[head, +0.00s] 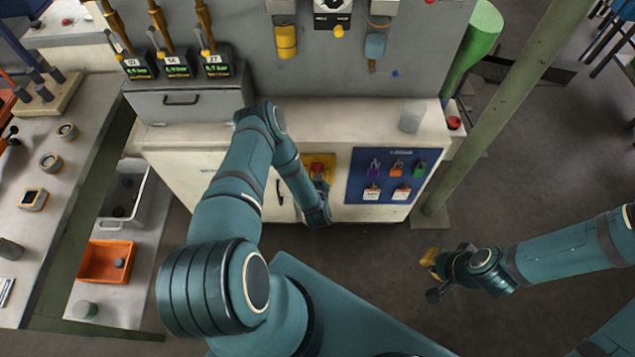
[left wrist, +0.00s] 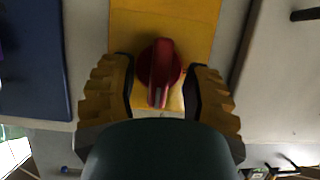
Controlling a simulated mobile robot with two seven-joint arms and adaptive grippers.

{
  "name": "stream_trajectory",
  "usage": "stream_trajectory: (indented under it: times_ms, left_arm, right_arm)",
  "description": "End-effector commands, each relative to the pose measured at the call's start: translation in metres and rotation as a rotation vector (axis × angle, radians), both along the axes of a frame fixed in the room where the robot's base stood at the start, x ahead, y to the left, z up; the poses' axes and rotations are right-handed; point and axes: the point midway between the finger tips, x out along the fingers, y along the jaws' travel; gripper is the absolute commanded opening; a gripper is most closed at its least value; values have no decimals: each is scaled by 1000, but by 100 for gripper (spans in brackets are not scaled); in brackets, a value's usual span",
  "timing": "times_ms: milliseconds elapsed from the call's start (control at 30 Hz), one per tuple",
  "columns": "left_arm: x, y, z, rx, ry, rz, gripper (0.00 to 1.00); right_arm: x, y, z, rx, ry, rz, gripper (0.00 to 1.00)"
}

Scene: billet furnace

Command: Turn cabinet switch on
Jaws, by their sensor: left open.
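The cabinet switch is a red rotary knob (left wrist: 160,68) on a yellow plate (left wrist: 190,20) in the left wrist view. In the head view the red knob (head: 318,168) and yellow plate (head: 327,160) are on the white cabinet's front, left of a blue panel. My left gripper (left wrist: 159,92) is open, one yellow ribbed finger on each side of the knob. My right gripper (head: 430,276) is away from the cabinet, over the floor at the right.
A cabinet handle (head: 279,192) is left of the switch. A green post (head: 490,118) stands right of the cabinet. A grey bin (head: 143,203) and an orange tray (head: 83,262) are at the left.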

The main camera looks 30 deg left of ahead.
Motion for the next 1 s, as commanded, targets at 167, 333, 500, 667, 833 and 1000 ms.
stream_trajectory:
  times_ms: [167, 333, 500, 667, 833, 1000]
  left_arm:
    - [-22, -14, 11, -3, 3, -3, 48]
    - [-50, -32, 24, -2, 2, -3, 48]
    - [-73, -46, 35, -2, 2, -3, 48]
    - [-86, -54, 42, -1, 2, -2, 48]
    - [-90, -56, 44, 0, 0, -1, 48]
    - [-90, -56, 44, 0, 0, -1, 48]
  right_arm:
    - [0, 0, 0, 0, 0, 0, 0]
    - [0, 0, 0, 0, 0, 0, 0]
    - [0, 0, 0, 0, 0, 0, 0]
    - [0, 0, 0, 0, 0, 0, 0]
    - [0, 0, 0, 0, 0, 0, 0]
    - [0, 0, 0, 0, 0, 0, 0]
